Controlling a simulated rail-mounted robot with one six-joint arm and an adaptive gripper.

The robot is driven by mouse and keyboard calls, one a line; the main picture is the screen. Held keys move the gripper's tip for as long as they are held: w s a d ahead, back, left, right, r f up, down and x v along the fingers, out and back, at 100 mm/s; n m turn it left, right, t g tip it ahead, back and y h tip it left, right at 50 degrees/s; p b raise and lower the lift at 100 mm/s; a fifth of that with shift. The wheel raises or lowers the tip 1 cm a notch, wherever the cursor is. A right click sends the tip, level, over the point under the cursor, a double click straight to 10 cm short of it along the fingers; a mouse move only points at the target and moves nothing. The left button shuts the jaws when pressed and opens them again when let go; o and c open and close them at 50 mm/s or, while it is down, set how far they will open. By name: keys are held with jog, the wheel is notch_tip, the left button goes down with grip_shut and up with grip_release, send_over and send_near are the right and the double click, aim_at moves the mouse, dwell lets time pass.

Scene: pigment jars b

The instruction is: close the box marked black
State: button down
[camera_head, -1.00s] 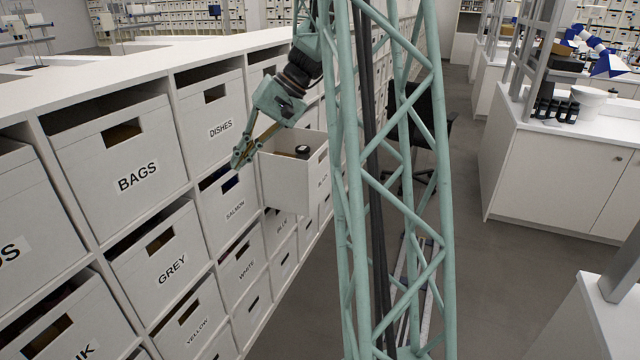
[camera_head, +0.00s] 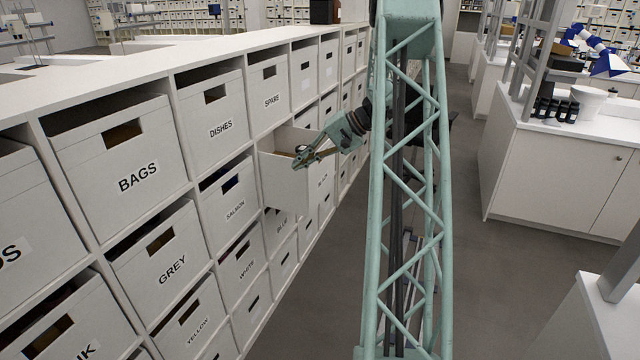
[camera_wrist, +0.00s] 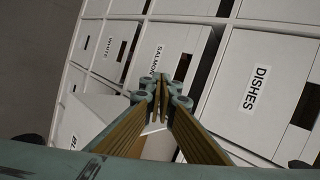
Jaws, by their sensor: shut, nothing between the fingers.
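The box marked black (camera_head: 284,184) is a white box pulled out of the shelf front, in the middle of the head view. Its label is partly visible on its front face, at the right. My gripper (camera_head: 298,163) is shut and empty. In the head view it appears over the open top of this box, near its side wall; I cannot tell whether it touches. Dark contents show only slightly behind the fingers. In the wrist view the shut fingers (camera_wrist: 160,80) point toward the shelf, with a white box wall (camera_wrist: 90,118) below them.
Boxes marked SALMON (camera_head: 229,207), DISHES (camera_head: 215,115), SPARE (camera_head: 268,95) and WHITE (camera_head: 243,262) sit in the shelf around it. A white counter (camera_head: 560,160) with dark jars stands at the right.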

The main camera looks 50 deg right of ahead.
jog(key=s+d+f+m+t+h, duration=0.1)
jog(key=s+d+f, duration=0.3)
jog(key=d, duration=0.6)
jog(key=s+d+f+m+t+h, duration=0.1)
jog(key=s+d+f+m+t, duration=0.1)
jog(key=s+d+f, duration=0.3)
jog(key=d+f, duration=0.3)
jog(key=d, duration=0.1)
jog(key=shift+d+f+m, duration=0.3)
jog(key=shift+d, duration=0.1)
jog(key=shift+w+f, duration=0.1)
send_near(313, 184)
jog(key=x, duration=0.5)
jog(key=shift+s+f, duration=0.3)
jog(key=shift+f, duration=0.1)
jog(key=shift+w+a+p, duration=0.2)
jog(key=shift+w+p, duration=0.1)
jog(key=shift+w, duration=0.55)
jog(key=shift+w, duration=0.1)
